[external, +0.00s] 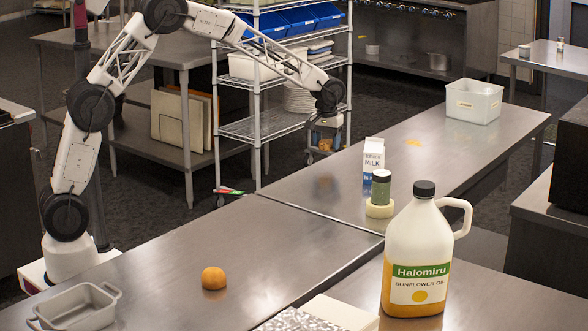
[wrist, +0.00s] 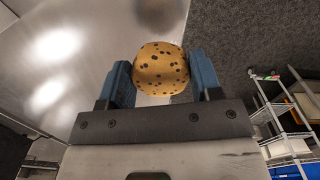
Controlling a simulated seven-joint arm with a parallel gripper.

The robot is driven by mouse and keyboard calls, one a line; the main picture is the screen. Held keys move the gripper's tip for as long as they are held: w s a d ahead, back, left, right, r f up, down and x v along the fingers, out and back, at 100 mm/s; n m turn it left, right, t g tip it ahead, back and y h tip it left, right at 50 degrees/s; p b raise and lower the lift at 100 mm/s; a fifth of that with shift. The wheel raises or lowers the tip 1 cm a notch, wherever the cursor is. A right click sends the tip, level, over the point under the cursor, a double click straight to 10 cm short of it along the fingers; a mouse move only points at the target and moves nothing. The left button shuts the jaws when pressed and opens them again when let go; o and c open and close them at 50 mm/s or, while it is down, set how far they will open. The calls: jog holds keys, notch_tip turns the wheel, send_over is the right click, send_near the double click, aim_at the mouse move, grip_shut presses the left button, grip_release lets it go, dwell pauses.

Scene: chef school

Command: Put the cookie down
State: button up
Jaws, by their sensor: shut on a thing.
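The cookie (wrist: 160,69) is round and golden brown with dark chips. In the wrist view it sits between the two blue fingers of my gripper (wrist: 163,78), which is shut on it. In the external view my gripper (external: 325,145) hangs near the back edge of the far metal table, above its surface, and the cookie is small and hard to make out there. In the wrist view the metal tabletop (wrist: 80,50) lies below and to the left of the cookie, with dark floor to the right.
A milk carton (external: 373,158), a dark green jar (external: 380,188) on a pale ring, and a large oil jug (external: 418,255) stand on the tables. A white bin (external: 473,101) is at the far end. A wire shelf (external: 260,125) stands behind.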

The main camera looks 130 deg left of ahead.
jog(key=shift+s+d+r, duration=0.1)
jog(key=shift+s+d, duration=0.25)
jog(key=shift+d, duration=0.35)
jog(key=shift+s+d+r, duration=0.1)
jog(key=shift+s+d, duration=0.2)
jog(key=shift+d, duration=0.45)
jog(key=shift+s+d, duration=0.35)
jog(key=shift+d, duration=0.35)
jog(key=shift+m, duration=0.9)
jog(key=w+d, duration=0.2)
jog(key=d, duration=0.3)
jog(key=w+d, duration=0.2)
jog(key=d, duration=0.3)
jog(key=w+d+r, duration=0.1)
jog(key=w+d, duration=0.1)
jog(key=d, duration=0.4)
jog(key=shift+w+d+r, duration=0.1)
jog(key=shift+w, duration=0.25)
jog(key=shift+m, duration=0.5)
jog(key=d, duration=0.9)
jog(key=w+d, duration=0.1)
jog(key=d, duration=0.3)
jog(key=shift+w+d+f, duration=0.1)
jog(key=shift+d+f, duration=0.2)
jog(key=shift+d, duration=0.1)
jog(key=shift+d+f, duration=0.15)
jog(key=shift+d, duration=0.4)
